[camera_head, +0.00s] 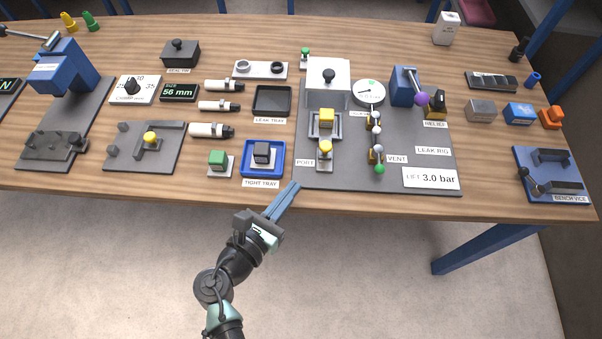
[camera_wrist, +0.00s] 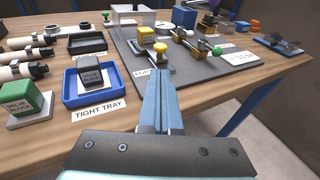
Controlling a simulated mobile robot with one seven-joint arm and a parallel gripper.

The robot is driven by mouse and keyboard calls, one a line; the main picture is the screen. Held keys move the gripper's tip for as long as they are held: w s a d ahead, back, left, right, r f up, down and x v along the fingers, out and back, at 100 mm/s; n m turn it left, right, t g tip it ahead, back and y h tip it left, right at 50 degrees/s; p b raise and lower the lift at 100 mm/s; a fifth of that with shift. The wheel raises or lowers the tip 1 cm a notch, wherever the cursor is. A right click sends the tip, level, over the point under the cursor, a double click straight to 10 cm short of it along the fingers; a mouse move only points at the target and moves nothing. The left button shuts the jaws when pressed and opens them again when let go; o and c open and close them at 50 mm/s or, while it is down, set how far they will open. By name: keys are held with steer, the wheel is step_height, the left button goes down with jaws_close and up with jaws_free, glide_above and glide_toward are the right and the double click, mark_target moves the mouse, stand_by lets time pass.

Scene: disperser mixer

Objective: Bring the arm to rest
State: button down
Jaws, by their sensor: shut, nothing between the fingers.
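My arm reaches up from the bottom of the head view. My gripper (camera_head: 294,187) is shut and empty, its blue fingers together at the front edge of the table, between the tight tray and the leak rig. In the wrist view, my gripper (camera_wrist: 162,75) points forward along the rig plate's near-left corner, with nothing between the fingers. I cannot tell whether the fingertips touch the table or hover over it.
The blue tight tray (camera_head: 262,171) holding a dark valve block (camera_head: 262,152) lies just left of the fingers. A green valve block (camera_head: 217,158) stands further left. The leak rig plate (camera_head: 405,150) is to the right. Open floor (camera_head: 340,270) lies before the table.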

steer(key=v, duration=0.2)
steer(key=shift+s+a+r, duration=0.1)
steer(key=shift+s, duration=0.15)
steer(key=w+d+r+m+t+y, duration=0.1)
steer(key=w+r+m, duration=0.4)
steer(key=r, duration=0.4)
steer(key=w+r+m+t+y, duration=0.1)
steer(key=w+r+m, duration=0.2)
steer(key=r+m, duration=0.55)
steer(key=w+d+r+m+t+y, duration=0.1)
steer(key=w+r+m, duration=0.35)
steer(key=r, duration=0.65)
steer(key=s+d+r+m+t+y, duration=0.1)
steer(key=s+r+m+t, duration=0.2)
steer(key=r, duration=0.6)
steer(key=s+d+r+m+t, duration=0.15)
steer(key=r+m, duration=0.25)
steer(key=r, duration=0.5)
steer(key=s+r+m+t+y, duration=0.1)
steer(key=s+r+m+t, duration=0.1)
steer(key=s+r, duration=0.3)
steer(key=s+r+m+t+y, duration=0.2)
steer(key=s+r+m+t, duration=0.1)
steer(key=r, duration=0.7)
steer(key=s+t, duration=0.1)
steer(key=s, duration=0.1)
steer(key=shift+s+d+m, duration=0.3)
steer(key=shift+s+d, duration=0.05)
steer(key=shift+d, duration=0.05)
